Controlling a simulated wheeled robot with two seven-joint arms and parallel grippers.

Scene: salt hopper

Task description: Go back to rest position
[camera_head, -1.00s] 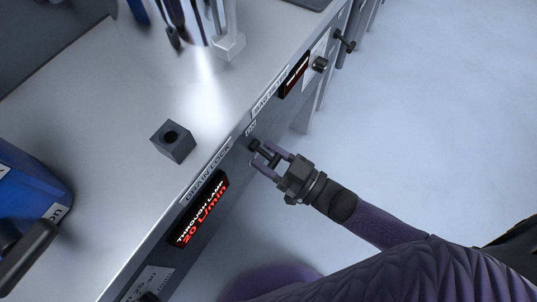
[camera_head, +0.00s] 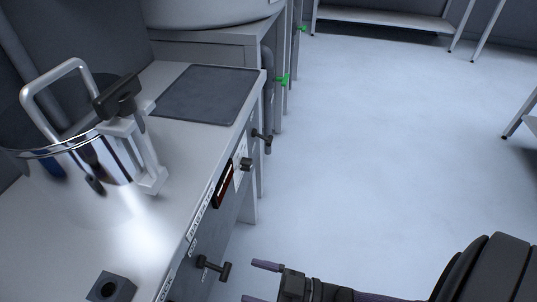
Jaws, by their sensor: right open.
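My right gripper (camera_head: 258,282) is at the bottom of the head view, its two purple fingers apart with nothing between them. It is in front of the bench, just right of a black T-shaped handle (camera_head: 213,267) on the bench front, and a gap shows between them. My right arm comes in from the lower right. My left gripper is not in view.
The bench (camera_head: 160,215) runs along the left. It carries a shiny metal vessel (camera_head: 75,190) with a clamp, a dark square block (camera_head: 110,287) and a dark mat (camera_head: 207,94). More knobs stick out of its front. Open floor (camera_head: 390,130) lies to the right.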

